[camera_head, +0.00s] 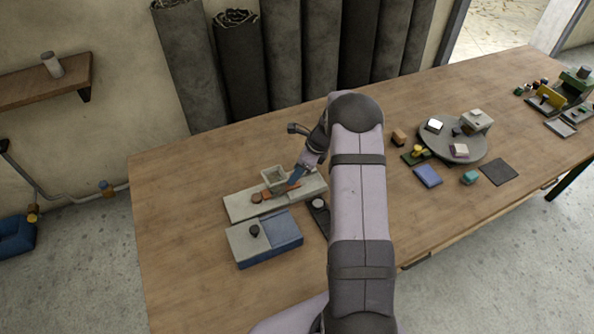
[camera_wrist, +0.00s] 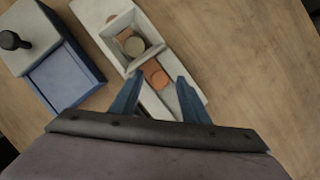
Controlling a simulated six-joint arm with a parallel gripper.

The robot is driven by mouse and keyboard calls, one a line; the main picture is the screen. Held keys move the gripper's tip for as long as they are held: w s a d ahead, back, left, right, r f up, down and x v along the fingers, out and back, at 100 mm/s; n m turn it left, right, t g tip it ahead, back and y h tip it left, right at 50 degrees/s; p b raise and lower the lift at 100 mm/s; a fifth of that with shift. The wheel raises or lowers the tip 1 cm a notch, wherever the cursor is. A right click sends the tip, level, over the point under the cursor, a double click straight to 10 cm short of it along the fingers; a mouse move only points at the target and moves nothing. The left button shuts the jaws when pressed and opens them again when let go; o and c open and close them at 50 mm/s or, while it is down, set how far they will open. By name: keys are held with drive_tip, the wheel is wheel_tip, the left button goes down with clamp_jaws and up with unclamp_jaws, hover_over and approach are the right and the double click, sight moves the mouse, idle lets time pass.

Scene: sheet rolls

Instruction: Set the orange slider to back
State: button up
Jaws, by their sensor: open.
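The orange slider (camera_head: 268,195) shows as an orange-brown strip on a pale grey board (camera_head: 237,208), partly hidden by a small square hopper (camera_head: 274,178) and my gripper. In the wrist view, a rounded orange end of the slider (camera_wrist: 156,74) sticks out beside the hopper (camera_wrist: 118,40), which has a dull round piece inside. My gripper (camera_head: 293,181) is open, its blue fingers over the board. In the wrist view, my gripper (camera_wrist: 160,78) has one finger on each side of the orange end. I cannot tell whether they touch it.
A grey and blue box (camera_head: 283,231) with a black knob stands in front of the board. A dark strip (camera_head: 321,218) with a pale disc lies to its right. A round turntable (camera_head: 440,147) with several small things is further right. The table's left side is clear.

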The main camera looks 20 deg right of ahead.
clamp_jaws()
drive_tip(key=shift+d+b, duration=0.45)
drive_tip(key=shift+d, duration=3.4)
unclamp_jaws()
drive_tip(key=shift+r, duration=0.15)
drive_tip(key=b+v, duration=0.2)
drive_tip(key=v, duration=0.5)
drive_tip(key=shift+d, duration=0.1)
